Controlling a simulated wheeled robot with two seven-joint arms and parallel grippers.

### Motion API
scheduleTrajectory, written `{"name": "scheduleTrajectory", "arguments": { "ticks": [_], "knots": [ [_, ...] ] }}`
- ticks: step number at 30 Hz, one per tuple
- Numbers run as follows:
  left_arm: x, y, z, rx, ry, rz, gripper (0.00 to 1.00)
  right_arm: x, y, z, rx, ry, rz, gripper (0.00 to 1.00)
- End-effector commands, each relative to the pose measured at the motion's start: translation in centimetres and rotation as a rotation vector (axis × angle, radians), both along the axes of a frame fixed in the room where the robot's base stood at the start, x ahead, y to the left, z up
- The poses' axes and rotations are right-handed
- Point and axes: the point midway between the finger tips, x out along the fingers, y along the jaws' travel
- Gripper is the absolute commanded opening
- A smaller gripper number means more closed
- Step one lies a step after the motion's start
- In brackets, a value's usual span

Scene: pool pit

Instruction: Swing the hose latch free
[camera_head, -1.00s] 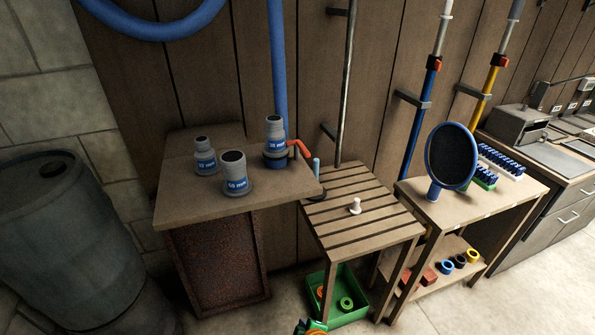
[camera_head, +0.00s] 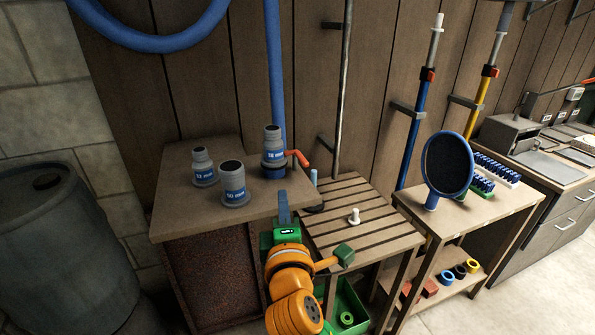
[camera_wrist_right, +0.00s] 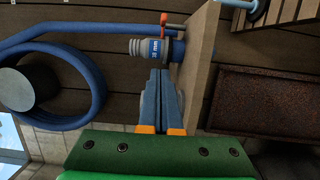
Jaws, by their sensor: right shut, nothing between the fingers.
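The orange-red hose latch (camera_head: 298,157) sticks out to the right from the foot of a grey hose fitting with a blue band (camera_head: 273,150), at the back right of the left tabletop. A blue hose (camera_head: 274,70) rises behind this fitting. In the right wrist view the latch (camera_wrist_right: 163,19) shows small at the top, beside the fitting (camera_wrist_right: 152,48). My right gripper (camera_head: 284,203) is at the tabletop's front right edge, short of the latch and apart from it. Its blue fingers (camera_wrist_right: 161,82) are shut and empty. My left gripper is not in view.
Two loose fittings (camera_head: 203,167) (camera_head: 233,184) stand left on the same tabletop (camera_head: 180,215). A slatted table (camera_head: 345,232) with a small white peg (camera_head: 354,216) stands to the right. A green bin (camera_head: 350,300) is below.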

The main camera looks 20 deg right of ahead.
Motion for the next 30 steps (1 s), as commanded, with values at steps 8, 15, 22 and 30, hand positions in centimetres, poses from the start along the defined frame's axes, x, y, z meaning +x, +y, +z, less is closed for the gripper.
{"name": "scheduleTrajectory", "arguments": {
  "ticks": [8, 15, 22, 30],
  "knots": [
    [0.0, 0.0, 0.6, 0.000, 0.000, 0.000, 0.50, 3.3, -0.7, 0.2, -0.002, 0.000, -0.002, 0.00],
    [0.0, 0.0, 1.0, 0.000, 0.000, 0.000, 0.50, 8.5, -1.9, 0.1, -0.001, 0.001, -0.002, 0.00],
    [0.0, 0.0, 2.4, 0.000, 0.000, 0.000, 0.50, 9.9, -4.8, 0.2, -0.001, 0.002, -0.002, 0.00],
    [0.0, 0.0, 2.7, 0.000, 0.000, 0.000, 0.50, 9.9, -6.1, 0.0, 0.002, 0.001, 0.001, 0.00]
  ]
}}
